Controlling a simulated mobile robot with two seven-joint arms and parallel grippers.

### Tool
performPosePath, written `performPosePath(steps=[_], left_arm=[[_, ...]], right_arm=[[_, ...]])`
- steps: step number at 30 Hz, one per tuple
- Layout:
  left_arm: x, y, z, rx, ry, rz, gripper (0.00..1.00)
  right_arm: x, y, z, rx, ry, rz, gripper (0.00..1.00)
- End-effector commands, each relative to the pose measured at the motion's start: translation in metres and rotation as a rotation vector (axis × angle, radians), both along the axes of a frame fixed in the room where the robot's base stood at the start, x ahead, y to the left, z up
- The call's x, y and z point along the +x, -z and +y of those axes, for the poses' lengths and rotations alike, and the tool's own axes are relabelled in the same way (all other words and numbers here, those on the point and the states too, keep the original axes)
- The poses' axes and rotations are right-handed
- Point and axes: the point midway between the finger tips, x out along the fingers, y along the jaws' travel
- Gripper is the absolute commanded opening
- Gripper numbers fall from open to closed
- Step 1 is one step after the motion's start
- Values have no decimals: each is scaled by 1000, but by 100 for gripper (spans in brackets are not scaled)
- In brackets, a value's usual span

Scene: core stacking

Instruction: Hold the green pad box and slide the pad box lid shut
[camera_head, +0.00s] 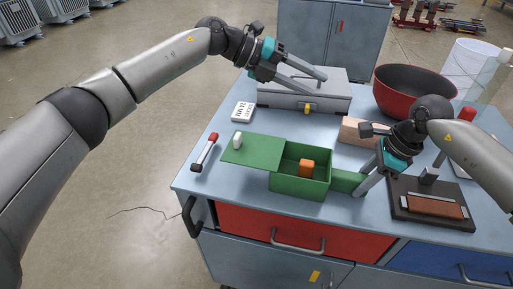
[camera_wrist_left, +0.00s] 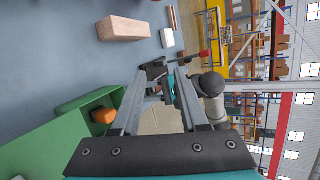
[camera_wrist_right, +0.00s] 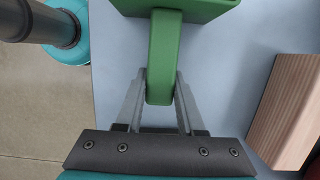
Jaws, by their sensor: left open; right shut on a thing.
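The green pad box (camera_head: 300,187) sits near the table's front edge, with an orange block (camera_head: 306,168) inside its open right part. Its green lid (camera_head: 262,150) is slid out to the left and bears a white knob (camera_head: 237,141). My right gripper (camera_head: 362,190) is shut on the green handle (camera_wrist_right: 163,60) at the box's right end. My left gripper (camera_head: 318,83) is open and empty, above the grey case behind the box and apart from the lid. The box (camera_wrist_left: 45,145) and orange block (camera_wrist_left: 103,116) also show in the left wrist view.
A grey case (camera_head: 300,97) stands at the back, with a wooden block (camera_head: 356,131) and a red bowl (camera_head: 412,92) to its right. A red-and-black tool (camera_head: 205,152) and a white label block (camera_head: 243,111) lie left. A dark stand (camera_head: 432,205) is right of the right gripper.

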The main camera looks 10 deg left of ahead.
Motion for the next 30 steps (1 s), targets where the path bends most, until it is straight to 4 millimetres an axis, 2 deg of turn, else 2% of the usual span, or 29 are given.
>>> performPosePath(steps=[2,5,10,15,18,23,30], left_arm=[[-17,5,2,152,69,25,44],[-36,17,17,358,122,73,44],[-58,28,63,702,130,156,44],[-69,26,109,953,76,217,44],[-73,24,126,1039,46,240,44],[-75,25,137,1091,27,255,44],[-76,51,137,1091,29,258,44]], right_arm=[[0,-1,0,2,0,-1,0],[0,-1,0,2,0,-1,0],[0,-1,0,2,0,-1,0],[0,-1,0,2,0,-1,0],[0,-1,0,2,0,-1,0],[0,-1,0,2,0,-1,0],[0,-1,0,2,-1,-1,0]])
